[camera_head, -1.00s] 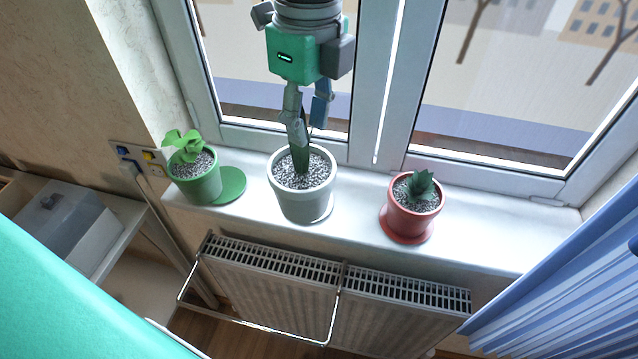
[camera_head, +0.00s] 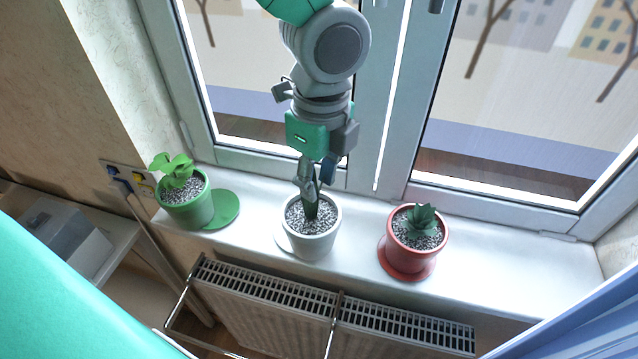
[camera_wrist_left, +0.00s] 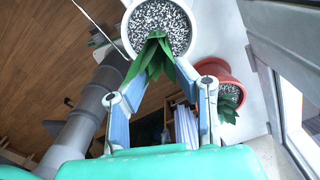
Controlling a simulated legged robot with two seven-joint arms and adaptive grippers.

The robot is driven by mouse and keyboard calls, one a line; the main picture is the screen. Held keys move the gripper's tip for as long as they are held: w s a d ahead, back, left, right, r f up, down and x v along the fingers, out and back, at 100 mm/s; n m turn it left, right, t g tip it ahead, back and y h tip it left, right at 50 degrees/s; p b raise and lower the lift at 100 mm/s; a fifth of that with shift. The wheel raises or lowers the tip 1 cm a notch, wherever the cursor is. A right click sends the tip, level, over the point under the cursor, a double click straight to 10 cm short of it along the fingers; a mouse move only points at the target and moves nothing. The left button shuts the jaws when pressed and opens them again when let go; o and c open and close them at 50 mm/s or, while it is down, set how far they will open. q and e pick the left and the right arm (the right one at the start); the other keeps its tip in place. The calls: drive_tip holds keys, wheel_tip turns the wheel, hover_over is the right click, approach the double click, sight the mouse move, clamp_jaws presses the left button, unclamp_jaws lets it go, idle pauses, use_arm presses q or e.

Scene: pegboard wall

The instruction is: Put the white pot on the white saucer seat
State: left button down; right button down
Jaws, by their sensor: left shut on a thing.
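The white pot (camera_head: 312,243) holds grey gravel and a dark green plant (camera_head: 312,208). It looks upright over the windowsill, and it also shows in the left wrist view (camera_wrist_left: 188,54). The white saucer seat (camera_head: 283,240) peeks out at the pot's left side; the pot hides the rest. I cannot tell whether the pot's base touches the saucer or the sill. My left gripper (camera_head: 314,185) comes down from above and is shut on the plant's leaves; its fingers (camera_wrist_left: 157,68) flank them in the left wrist view. My right gripper is not in view.
A red pot (camera_head: 414,256) stands right on a red saucer (camera_head: 386,262). The windowsill (camera_head: 500,275) is clear farther right. A radiator (camera_head: 270,305) is below; window panes stand behind.

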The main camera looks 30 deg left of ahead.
sight(319, 206)
use_arm(q)
drive_tip(key=shift+a+f, duration=0.15)
drive_tip(key=shift+f, duration=0.5)
drive_tip(key=c, duration=1.3)
unclamp_jaws()
drive_tip(key=shift+o, duration=0.2)
drive_tip(key=shift+d, duration=0.2)
wheel_tip(319, 206, up, 12)
drive_tip(key=shift+p, duration=0.45)
drive_tip(key=shift+d, duration=0.1)
